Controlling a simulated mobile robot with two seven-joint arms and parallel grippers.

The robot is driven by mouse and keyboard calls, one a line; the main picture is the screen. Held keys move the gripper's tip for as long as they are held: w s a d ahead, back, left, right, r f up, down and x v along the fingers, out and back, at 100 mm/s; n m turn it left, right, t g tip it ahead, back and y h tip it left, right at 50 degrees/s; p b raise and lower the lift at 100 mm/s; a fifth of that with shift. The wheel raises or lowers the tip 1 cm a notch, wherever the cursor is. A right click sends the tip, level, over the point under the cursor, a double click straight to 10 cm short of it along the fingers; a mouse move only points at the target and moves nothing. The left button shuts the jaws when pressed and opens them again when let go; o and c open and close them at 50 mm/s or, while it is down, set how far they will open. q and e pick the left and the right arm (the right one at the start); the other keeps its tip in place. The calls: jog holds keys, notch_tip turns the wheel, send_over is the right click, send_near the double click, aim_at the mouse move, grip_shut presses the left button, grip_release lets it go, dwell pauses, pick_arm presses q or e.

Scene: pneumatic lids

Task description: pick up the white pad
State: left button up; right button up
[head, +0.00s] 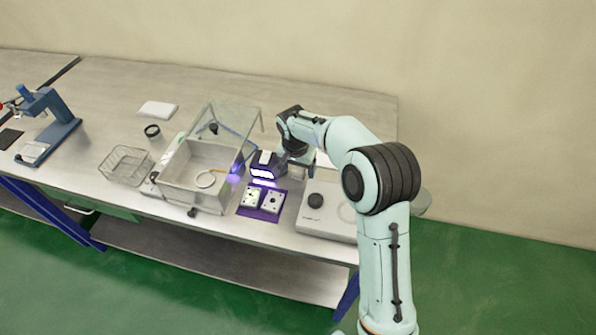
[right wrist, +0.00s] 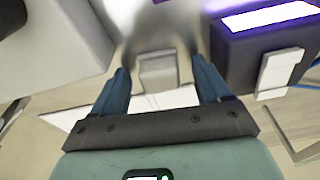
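My right gripper (head: 299,172) is low over the table, between the dark lamp box and the pale device with a black knob. In the right wrist view its two blue fingers (right wrist: 160,80) are apart, with a small grey block (right wrist: 157,70) showing between them; I cannot tell whether they touch it. A flat white sheet (right wrist: 150,102) lies beyond, partly hidden by the fingers; it also shows beside the arm in the head view (head: 322,159). Another white flat pad (head: 158,108) lies at the back left of the table. I cannot tell which is the task's pad. My left gripper is out of view.
The lamp box (head: 265,165) glows violet close to the gripper; the pale device (head: 325,215) stands on its other side. A purple mat (head: 260,213) with two small plates lies in front. A clear-lidded bin (head: 195,183) and wire basket (head: 125,164) stand left.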

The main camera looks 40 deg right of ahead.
aim_at(298, 168)
jog(key=c, duration=1)
jog(key=shift+r, duration=0.15)
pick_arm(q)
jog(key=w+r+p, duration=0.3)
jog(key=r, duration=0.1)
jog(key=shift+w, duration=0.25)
pick_arm(e)
notch_tip(298, 168, up, 20)
jog(key=shift+f, duration=0.1)
jog(key=shift+o, duration=0.9)
jog(key=shift+c, duration=0.4)
